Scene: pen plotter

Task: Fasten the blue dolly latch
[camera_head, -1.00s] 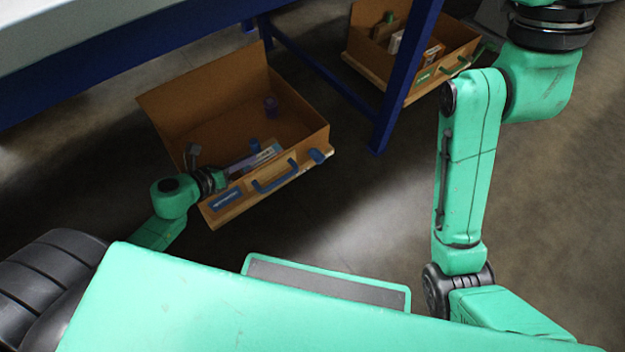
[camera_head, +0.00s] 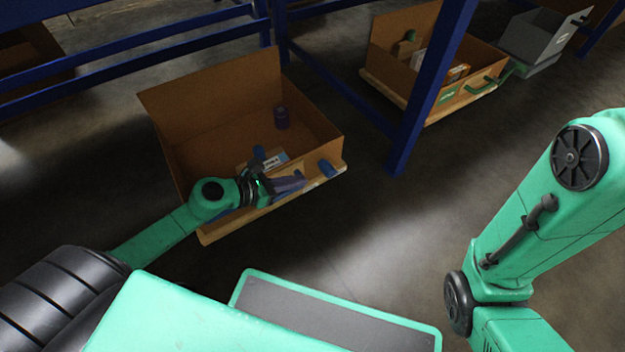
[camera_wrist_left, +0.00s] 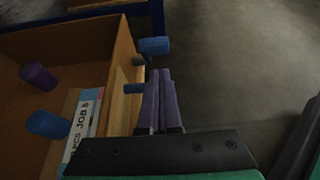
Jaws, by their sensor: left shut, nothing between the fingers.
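The brown open-topped box (camera_head: 215,100) sits on a light wooden dolly (camera_head: 215,232). A blue latch (camera_head: 327,168) is at the right end of its front edge, and also shows in the left wrist view (camera_wrist_left: 154,46), just beyond the fingertips. My left gripper (camera_head: 301,183) is over the front edge, left of the latch and apart from it. Its purple fingers (camera_wrist_left: 160,78) are shut and empty. Part of a blue handle (camera_wrist_left: 134,88) shows beside them. The arm hides much of the front. I cannot tell the latch's exact position. My right gripper is out of view.
Inside the box are a purple cylinder (camera_head: 281,117), a blue cylinder (camera_wrist_left: 48,124) and a labelled packet (camera_wrist_left: 82,125). A blue post (camera_head: 425,105) stands to the right. Behind it is a box with green fittings (camera_head: 395,85). The floor (camera_head: 370,225) right of the dolly is clear.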

